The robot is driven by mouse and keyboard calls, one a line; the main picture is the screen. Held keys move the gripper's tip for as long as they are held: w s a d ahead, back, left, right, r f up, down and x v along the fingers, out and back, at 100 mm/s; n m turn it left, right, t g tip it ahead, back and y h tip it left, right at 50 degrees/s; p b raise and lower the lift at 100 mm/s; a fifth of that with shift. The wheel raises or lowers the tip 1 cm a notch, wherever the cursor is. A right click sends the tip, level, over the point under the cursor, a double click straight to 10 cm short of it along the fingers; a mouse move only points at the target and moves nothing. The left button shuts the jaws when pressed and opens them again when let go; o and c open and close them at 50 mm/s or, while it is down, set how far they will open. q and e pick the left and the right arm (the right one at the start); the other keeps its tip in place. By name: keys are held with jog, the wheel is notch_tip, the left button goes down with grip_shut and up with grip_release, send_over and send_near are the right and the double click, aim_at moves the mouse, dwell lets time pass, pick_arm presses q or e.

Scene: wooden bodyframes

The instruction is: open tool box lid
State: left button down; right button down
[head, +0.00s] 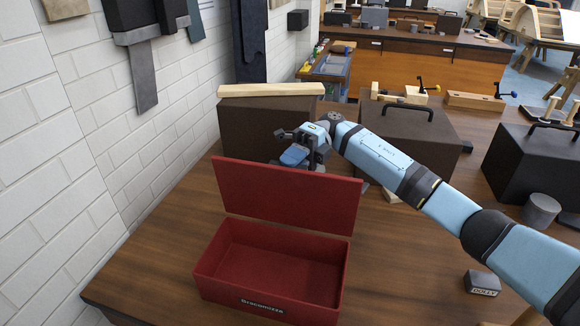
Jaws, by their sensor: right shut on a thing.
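The red tool box (270,305) stands on the wooden table with its label facing me. Its lid (285,197) is raised to about upright at the back, and the empty inside shows. My right gripper (305,155) is at the top edge of the lid, reaching in from the right and behind it. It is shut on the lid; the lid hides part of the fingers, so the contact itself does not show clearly. My left gripper is not in view.
Dark boxes (248,130) stand behind the tool box, one with a light wooden bar (270,89) on top. A white brick wall (60,190) is close on the left. A small dark block (482,283) lies at the right. The table is clear left of the tool box.

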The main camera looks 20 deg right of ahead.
dwell(0.3)
jog(key=c, duration=1.1)
grip_release()
jog(key=b+v, duration=0.3)
jog(key=v, duration=1.1)
jog(key=shift+a, duration=0.1)
